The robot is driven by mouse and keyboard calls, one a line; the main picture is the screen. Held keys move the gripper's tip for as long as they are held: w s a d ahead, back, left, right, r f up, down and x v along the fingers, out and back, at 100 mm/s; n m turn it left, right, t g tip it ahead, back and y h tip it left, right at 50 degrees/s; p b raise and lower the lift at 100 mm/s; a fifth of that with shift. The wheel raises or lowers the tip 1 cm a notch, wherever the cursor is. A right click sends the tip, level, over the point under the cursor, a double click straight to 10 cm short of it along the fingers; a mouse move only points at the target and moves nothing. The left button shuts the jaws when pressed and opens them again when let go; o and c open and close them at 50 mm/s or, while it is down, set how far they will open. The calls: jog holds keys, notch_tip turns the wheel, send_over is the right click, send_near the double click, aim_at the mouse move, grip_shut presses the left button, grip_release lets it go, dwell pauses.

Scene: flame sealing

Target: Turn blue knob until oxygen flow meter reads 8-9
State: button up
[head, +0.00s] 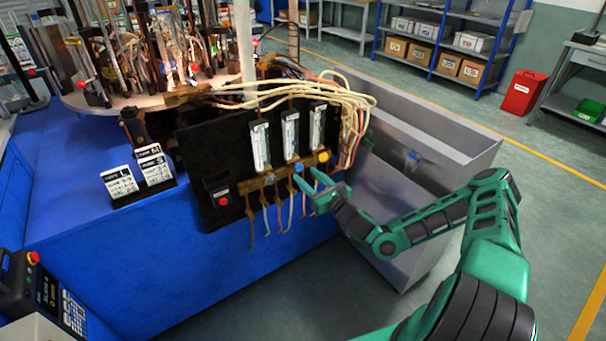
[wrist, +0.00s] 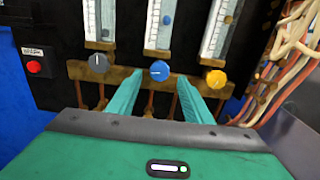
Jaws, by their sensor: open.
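The blue knob (wrist: 160,71) sits on a brass bar below the middle flow meter (wrist: 160,22). It also shows in the head view (head: 298,168). My gripper (wrist: 160,92) is open, its two green fingers pointing at the panel. In the wrist view the blue knob lies between and just beyond the fingertips, and I see no contact. In the head view my gripper (head: 311,187) is in front of the bar, close to the blue and yellow knobs. A blue-grey float shows in the middle flow meter, but its scale is too small to read.
A grey knob (wrist: 98,62) is left of the blue knob and a yellow knob (wrist: 215,78) is right of it. A red button (wrist: 34,68) is at the panel's left. Hoses (wrist: 290,65) hang at the right. A grey metal trough (head: 430,130) stands beside the blue bench.

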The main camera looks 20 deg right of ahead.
aim_at(300, 169)
jog(key=shift+x, duration=1.7)
jog(key=c, duration=1.1)
jog(key=shift+o, duration=0.2)
jog(key=shift+d, duration=0.1)
